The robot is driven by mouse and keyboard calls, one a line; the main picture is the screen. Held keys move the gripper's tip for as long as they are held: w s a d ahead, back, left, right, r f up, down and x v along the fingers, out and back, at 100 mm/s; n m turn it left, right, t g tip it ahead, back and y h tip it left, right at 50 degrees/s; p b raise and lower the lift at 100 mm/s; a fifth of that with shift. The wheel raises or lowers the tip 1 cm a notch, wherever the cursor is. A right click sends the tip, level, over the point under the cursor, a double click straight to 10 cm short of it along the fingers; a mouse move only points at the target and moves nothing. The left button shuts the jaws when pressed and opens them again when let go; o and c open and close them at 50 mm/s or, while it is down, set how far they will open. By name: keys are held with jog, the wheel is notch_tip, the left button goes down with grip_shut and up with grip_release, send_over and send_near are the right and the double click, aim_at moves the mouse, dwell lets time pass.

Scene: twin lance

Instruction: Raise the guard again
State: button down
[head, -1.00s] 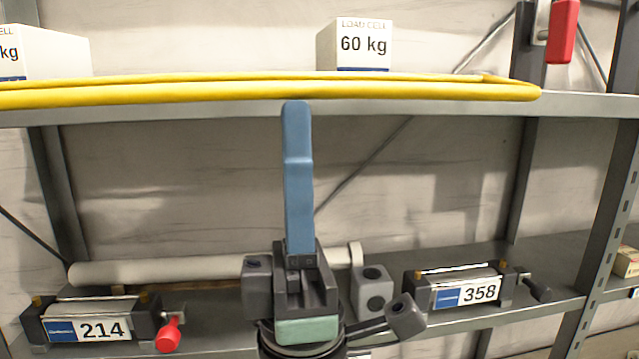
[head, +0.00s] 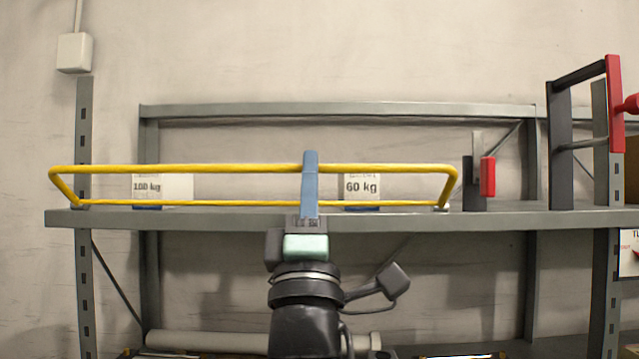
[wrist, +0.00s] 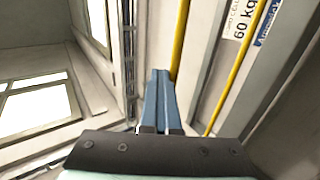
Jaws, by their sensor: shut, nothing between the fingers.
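The guard is a yellow tube frame (head: 230,168) along the front edge of the upper shelf in the head view. Its lower bar is at shelf level, and its wider upper bar stands higher and appears to lean toward me. My gripper (head: 311,156) points up in front of the guard's middle, shut and empty, its blue fingers crossing both bars in the picture. In the wrist view, one yellow bar (wrist: 181,40) runs just behind the fingertips (wrist: 158,74); the other is to the right. I cannot tell whether the fingers touch the bar.
Two white load cell boxes, marked 100 kg (head: 178,188) and 60 kg (head: 361,187), stand on the grey shelf (head: 400,217) behind the guard. A red-handled part (head: 487,177) and a taller red and black frame (head: 614,105) stand to the right. The space above the guard is clear.

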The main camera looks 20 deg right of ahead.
jog(key=shift+w+d+r+g+p, duration=0.1)
jog(key=shift+w+r+g+p, duration=0.25)
jog(key=shift+w+r, duration=0.3)
dwell(0.9)
